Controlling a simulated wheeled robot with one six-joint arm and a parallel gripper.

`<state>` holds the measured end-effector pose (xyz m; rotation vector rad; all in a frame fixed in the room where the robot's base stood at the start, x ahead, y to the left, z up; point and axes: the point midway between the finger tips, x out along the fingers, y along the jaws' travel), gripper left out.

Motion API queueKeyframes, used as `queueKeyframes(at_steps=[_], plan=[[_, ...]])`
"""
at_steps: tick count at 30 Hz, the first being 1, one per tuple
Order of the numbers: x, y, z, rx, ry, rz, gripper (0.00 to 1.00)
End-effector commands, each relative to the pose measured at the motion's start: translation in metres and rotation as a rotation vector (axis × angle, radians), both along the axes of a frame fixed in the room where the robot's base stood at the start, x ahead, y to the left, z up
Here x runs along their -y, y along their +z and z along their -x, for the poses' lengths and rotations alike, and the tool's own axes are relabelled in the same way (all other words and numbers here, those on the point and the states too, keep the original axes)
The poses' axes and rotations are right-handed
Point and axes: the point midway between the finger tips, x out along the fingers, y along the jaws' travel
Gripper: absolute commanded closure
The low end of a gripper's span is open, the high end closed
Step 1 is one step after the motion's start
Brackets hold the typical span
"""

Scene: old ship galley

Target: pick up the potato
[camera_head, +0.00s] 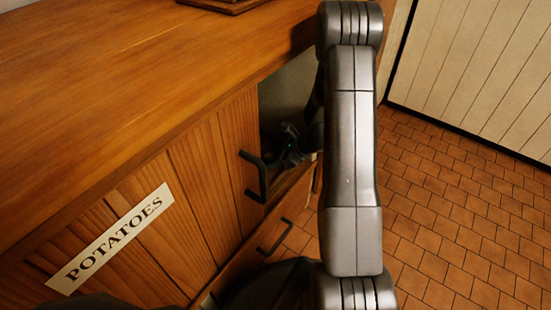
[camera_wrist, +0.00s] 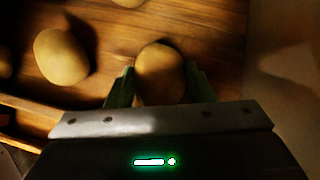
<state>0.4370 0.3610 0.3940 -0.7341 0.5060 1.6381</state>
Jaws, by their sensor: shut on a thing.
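In the wrist view a round tan potato (camera_wrist: 160,72) sits between the two fingers of my gripper (camera_wrist: 160,88). The fingers touch it on both sides and the gripper is shut on it. Whether it is clear of the wooden surface below I cannot tell. In the head view my gripper (camera_head: 290,148) reaches into the opening of the wooden cabinet, and the potato is hidden there. Another potato (camera_wrist: 61,56) lies on the wood to the left in the wrist view.
Part of a further potato (camera_wrist: 128,2) shows at the top edge, and another at the left edge. A pale wall (camera_wrist: 286,70) stands close on the right. The cabinet door (camera_head: 165,220) bears a POTATOES label (camera_head: 110,240); a black handle (camera_head: 256,176) is near my gripper. Tiled floor (camera_head: 450,220) lies open to the right.

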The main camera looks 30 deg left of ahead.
Motion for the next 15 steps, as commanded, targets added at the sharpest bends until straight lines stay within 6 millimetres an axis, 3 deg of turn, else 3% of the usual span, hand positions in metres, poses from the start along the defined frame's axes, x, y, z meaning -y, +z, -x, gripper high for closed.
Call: queueKeyframes(at_steps=[10, 15], plan=[[0.0, 0.041, 0.0, 0.002, 0.001, -0.001, 0.77], [0.04, 0.035, 0.005, -0.004, -0.006, 0.001, 0.77]])
